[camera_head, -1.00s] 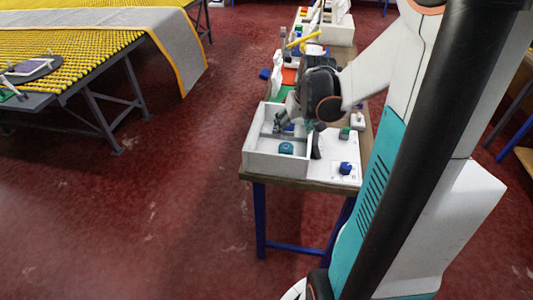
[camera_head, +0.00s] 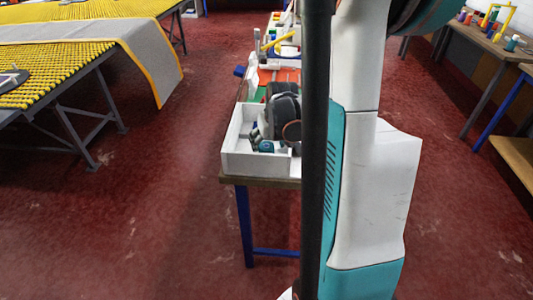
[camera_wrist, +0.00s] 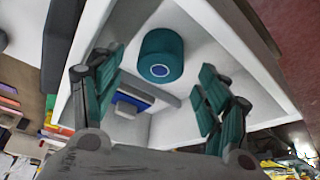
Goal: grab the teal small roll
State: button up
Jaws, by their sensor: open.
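The teal small roll (camera_wrist: 161,56) lies in a white open box, its round end with a pale-ringed core showing in the wrist view. In the head view the roll (camera_head: 267,147) shows partly beside my gripper. My gripper (camera_wrist: 160,95) is open, with its teal-padded fingers on either side below the roll in the wrist view. The roll appears ahead of the fingertips, and no contact shows. In the head view my arm hides much of the gripper.
The white box (camera_head: 254,162) stands on the near end of a narrow table. A blue and grey item (camera_wrist: 135,97) lies inside the box near the roll. Box walls surround the fingers. A second table with spools (camera_head: 511,44) stands at right.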

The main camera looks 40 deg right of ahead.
aim_at(267, 146)
jog(key=b+x, duration=0.1)
jog(key=x, duration=0.3)
jog(key=shift+s+r, duration=0.1)
jog(key=shift+r, duration=0.05)
jog(key=c, duration=1.2)
jog(key=shift+r, duration=0.15)
